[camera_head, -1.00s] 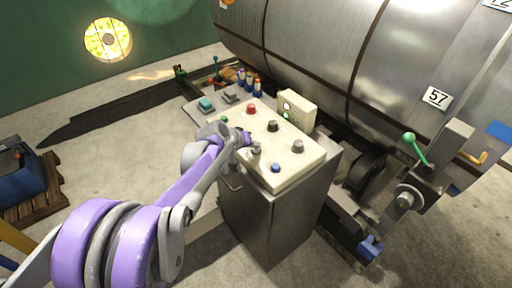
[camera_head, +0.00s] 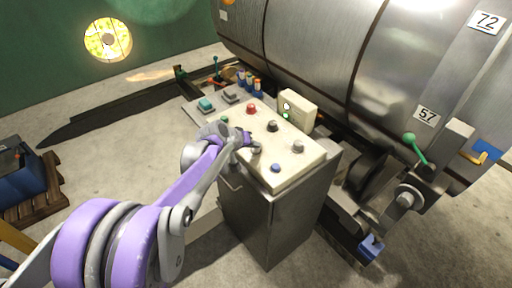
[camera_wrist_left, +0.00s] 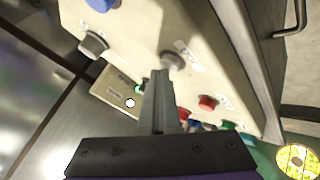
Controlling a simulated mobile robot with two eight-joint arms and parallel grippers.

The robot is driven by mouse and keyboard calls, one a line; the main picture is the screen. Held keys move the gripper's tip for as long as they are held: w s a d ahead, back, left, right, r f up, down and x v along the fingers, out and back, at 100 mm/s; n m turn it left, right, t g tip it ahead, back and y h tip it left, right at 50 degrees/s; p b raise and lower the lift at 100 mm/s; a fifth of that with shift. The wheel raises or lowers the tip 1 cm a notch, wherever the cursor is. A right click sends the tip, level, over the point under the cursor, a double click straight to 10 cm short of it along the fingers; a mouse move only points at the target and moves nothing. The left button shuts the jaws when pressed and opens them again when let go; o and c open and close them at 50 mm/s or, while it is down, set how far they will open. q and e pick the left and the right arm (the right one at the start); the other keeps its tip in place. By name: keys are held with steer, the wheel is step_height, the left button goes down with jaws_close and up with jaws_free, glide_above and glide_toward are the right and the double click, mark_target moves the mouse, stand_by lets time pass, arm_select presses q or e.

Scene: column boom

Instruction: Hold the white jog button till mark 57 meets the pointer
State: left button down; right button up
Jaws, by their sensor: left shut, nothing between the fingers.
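My left gripper (camera_head: 256,149) is shut and empty, its fingertips down at the middle of the cream control panel (camera_head: 303,163). The mark 57 plate (camera_head: 426,116) is on the steel drum (camera_head: 310,45), above and right of a green-knobbed lever (camera_head: 415,146). A yellow piece (camera_head: 480,157) right of it may be the pointer. My right gripper is not in view.
The panel also carries a red button (camera_head: 251,109), a black knob (camera_head: 272,125), a grey knob (camera_head: 298,146) and a blue button (camera_head: 275,168). A lamp box (camera_head: 298,110) stands at its back edge. Mark 72 (camera_head: 486,21) is higher on the drum.

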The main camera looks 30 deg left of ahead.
mark_target(255, 151)
arm_select(q)
steer(key=shift+r+p, duration=0.6)
steer(key=shift+r, duration=0.35)
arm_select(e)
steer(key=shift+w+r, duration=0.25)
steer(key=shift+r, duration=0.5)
arm_select(q)
steer(key=shift+w+r+p, duration=0.1)
steer(key=shift+r+p, duration=1.4)
steer(key=shift+r, duration=1.05)
steer(key=shift+f, duration=0.1)
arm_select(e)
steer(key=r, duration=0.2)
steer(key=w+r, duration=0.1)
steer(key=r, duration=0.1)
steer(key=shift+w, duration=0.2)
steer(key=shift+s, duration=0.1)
arm_select(q)
steer(key=s+d+f+m+g, duration=0.1)
steer(key=s+d+f+m, duration=0.1)
steer(key=s+d, duration=0.3)
steer(key=s+d+f+m+g+y, duration=0.1)
steer(key=s+d, duration=0.4)
steer(key=s, duration=0.8)
steer(key=s+d+f+m+g, duration=0.1)
steer(key=s+d+f+m, duration=0.1)
steer(key=s+d, duration=0.3)
steer(key=s+m, duration=0.1)
steer(key=s, duration=0.2)
steer(key=shift+s+f+m+y, duration=0.4)
